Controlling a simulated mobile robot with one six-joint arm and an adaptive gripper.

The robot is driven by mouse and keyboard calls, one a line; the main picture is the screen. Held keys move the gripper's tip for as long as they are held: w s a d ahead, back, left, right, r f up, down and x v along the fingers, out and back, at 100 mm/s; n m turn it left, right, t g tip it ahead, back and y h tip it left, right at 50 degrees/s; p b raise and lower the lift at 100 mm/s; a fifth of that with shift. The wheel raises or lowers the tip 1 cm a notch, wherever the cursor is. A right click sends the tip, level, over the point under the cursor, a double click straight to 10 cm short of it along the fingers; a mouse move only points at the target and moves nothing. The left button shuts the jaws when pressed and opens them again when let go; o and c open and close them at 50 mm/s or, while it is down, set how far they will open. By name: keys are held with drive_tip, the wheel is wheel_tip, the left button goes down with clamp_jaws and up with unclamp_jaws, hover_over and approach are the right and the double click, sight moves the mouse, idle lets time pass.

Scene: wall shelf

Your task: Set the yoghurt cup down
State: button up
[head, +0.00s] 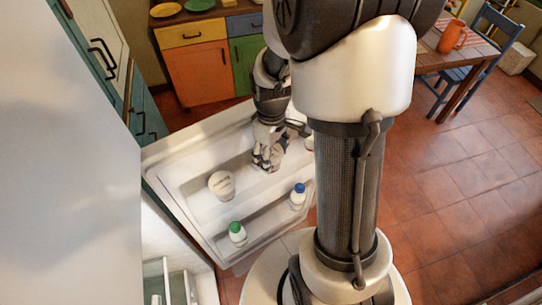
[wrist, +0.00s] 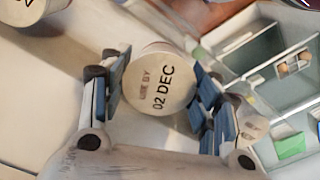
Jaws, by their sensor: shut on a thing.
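The yoghurt cup (wrist: 160,85) has a pale round lid printed "USE BY 02 DEC". In the wrist view it sits between the blue-padded fingers of my gripper (wrist: 158,95), which is shut on it. In the head view my gripper (head: 267,158) is over the inner side of the open fridge door, near its far end. My arm and fingers largely hide the held cup there. I cannot tell whether its base touches the door shelf.
Another white cup (head: 222,184) stands on the door (head: 165,165), left of my gripper. A green-capped bottle (head: 237,233) and a blue-capped bottle (head: 298,196) stand in the nearer door rack. Fridge drawers (wrist: 270,55) show at right in the wrist view.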

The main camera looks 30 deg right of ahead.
drive_tip(key=shift+f, duration=0.65)
drive_tip(key=shift+f, duration=0.1)
drive_tip(key=o, duration=1.1)
